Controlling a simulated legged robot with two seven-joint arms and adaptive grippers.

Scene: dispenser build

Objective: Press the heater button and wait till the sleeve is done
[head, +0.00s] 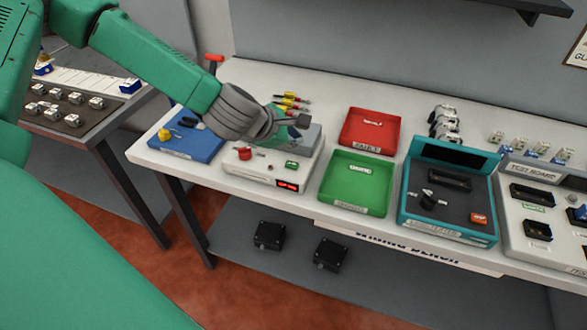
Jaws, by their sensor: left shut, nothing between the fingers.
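The heater (262,180) is a white box near the left end of the bench, with a grey block (312,137) on its top. Its front carries a red knob (244,153), a small green part (291,165) and a lit red display (288,184). I cannot tell which part is the heater button. My left gripper (299,128) is shut and empty, over the heater by the grey block. Whether it touches anything is unclear. The sleeve cannot be made out; the gripper covers part of the heater top. My right gripper is out of view.
A blue tray (205,151) lies left of the heater. A red tray (388,118) and a green tray (337,202) lie to its right. Beyond are a teal-edged tester (405,205) and a test board (513,225). Colored tools (290,101) lie behind the gripper.

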